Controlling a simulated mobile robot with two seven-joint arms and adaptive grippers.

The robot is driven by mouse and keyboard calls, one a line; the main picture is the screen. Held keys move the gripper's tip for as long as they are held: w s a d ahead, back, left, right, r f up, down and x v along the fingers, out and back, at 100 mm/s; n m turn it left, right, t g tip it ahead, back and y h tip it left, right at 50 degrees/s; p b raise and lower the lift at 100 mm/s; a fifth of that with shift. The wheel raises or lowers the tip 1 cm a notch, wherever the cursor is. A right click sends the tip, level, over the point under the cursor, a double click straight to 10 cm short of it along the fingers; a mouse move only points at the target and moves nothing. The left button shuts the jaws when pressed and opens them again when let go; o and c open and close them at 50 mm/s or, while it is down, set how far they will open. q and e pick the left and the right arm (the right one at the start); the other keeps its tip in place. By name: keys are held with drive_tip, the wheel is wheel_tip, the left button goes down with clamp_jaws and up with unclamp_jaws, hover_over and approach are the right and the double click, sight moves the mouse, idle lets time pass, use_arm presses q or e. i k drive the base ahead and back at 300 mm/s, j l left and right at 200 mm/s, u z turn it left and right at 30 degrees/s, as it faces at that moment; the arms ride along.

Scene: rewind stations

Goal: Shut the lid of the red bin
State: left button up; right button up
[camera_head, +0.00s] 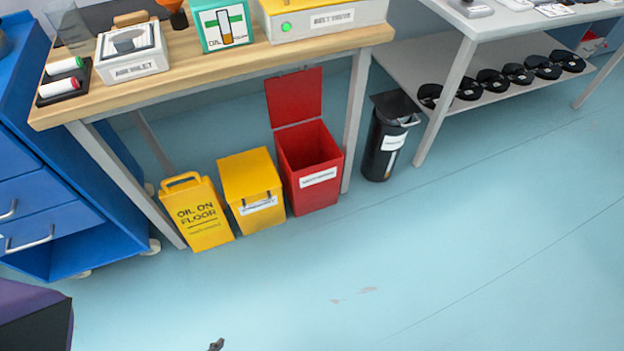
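The red bin (310,180) stands on the floor below the front of the wooden-topped workbench. Its red lid (295,97) is open and stands upright at the back of the bin. The inside of the bin shows and looks empty. A white label is on its front. A small dark tip (216,345) at the bottom edge looks like part of my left gripper, far from the bin; its opening is hidden. My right gripper is not in view.
A shut yellow bin (251,186) and a yellow oil sign (196,215) stand left of the red bin. A bench leg (356,120) and a black bin (388,140) stand to its right. A purple and black object (30,315) is at lower left. The floor in front is clear.

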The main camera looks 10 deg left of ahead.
sight(292, 98)
drive_tip(key=i+j+z, duration=0.1)
drive_tip(key=j, duration=0.25)
drive_tip(key=i+j+z, duration=0.15)
drive_tip(key=i+j, duration=0.15)
drive_tip(key=i+j+z, duration=0.1)
drive_tip(key=j, duration=0.35)
